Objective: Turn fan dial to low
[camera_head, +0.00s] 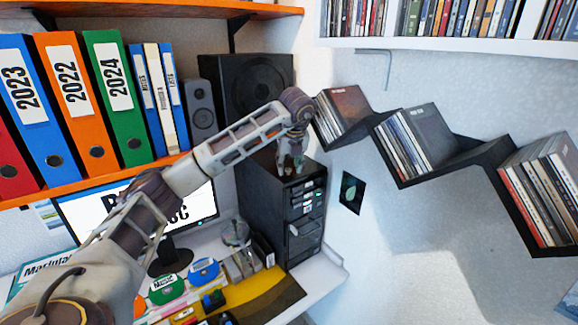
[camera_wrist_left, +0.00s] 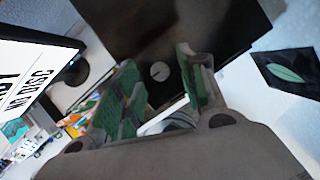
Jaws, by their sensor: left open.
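A small round pale dial (camera_wrist_left: 159,71) with a dark line across it shows in the left wrist view. It sits on a dark surface, and I cannot read any markings around it. The black computer tower (camera_head: 262,215) stands on the desk in the head view; no dial can be made out there. My left gripper (camera_head: 290,168) points down at the top of the tower. In the wrist view its green-padded fingers (camera_wrist_left: 156,62) are apart and empty, with the dial seen between them. I cannot tell the remaining distance to the dial. My right gripper is out of view.
A black speaker (camera_head: 243,80) stands behind the tower. A monitor (camera_head: 203,207) is to its left, below an orange shelf (camera_head: 95,180) with binders. Zigzag disc shelves (camera_head: 455,160) hang at right. A dark leaf picture (camera_head: 351,193) is on the wall.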

